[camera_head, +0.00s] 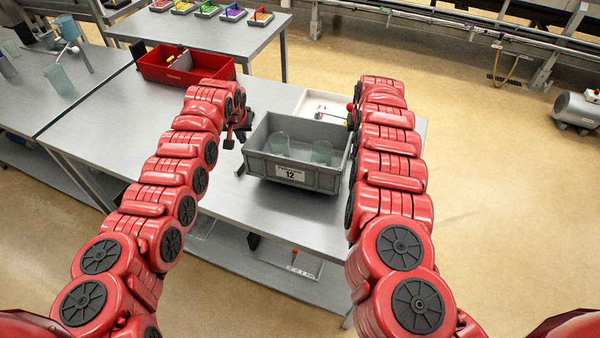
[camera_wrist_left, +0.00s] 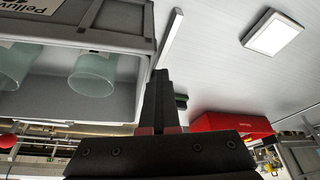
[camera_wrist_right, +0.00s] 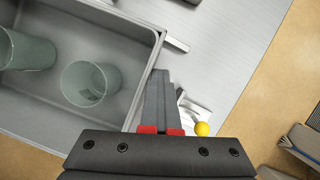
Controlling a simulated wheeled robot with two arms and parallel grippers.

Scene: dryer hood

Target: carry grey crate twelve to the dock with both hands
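The grey crate labelled 12 (camera_head: 292,174) sits upright on the metal table, with two clear beakers (camera_head: 279,143) inside. My left gripper (camera_head: 235,137) is at its left end, and my right gripper (camera_head: 353,116) is at its right end, mostly hidden by my arm. In the left wrist view the fingers (camera_wrist_left: 160,98) are together beside the crate's wall (camera_wrist_left: 130,42). In the right wrist view the fingers (camera_wrist_right: 158,98) are together just outside the rim (camera_wrist_right: 146,92). I see nothing held between either pair. I cannot tell which place is the dock.
A white tray (camera_head: 320,104) lies behind the crate, and a red bin (camera_head: 187,68) stands at the back left of the table (camera_head: 127,118). Glassware (camera_head: 58,78) stands on the left bench. A rear table holds several coloured pieces (camera_head: 232,13). Open floor lies right.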

